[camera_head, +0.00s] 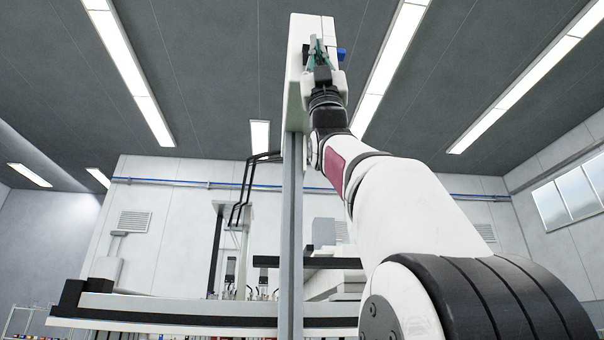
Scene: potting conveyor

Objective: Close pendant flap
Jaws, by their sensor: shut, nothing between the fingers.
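A tall white box (295,62), which looks like the pendant housing, stands on top of a grey metal post (291,230) near the picture's middle. My gripper (318,50) is raised to its front face, with its fingers shut and nothing between them. The fingers overlap the box in the picture; I cannot tell whether they touch it. A small blue part (341,53) sticks out at the box's right side. My gripper and wrist cover much of the box's front, so the flap and how far it is open cannot be made out.
Behind the post, a conveyor frame (190,305) with a black rail runs across the lower left. Dark pipes and machinery (238,215) stand above it. My arm fills the lower right. The space left of the box is clear up to the ceiling.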

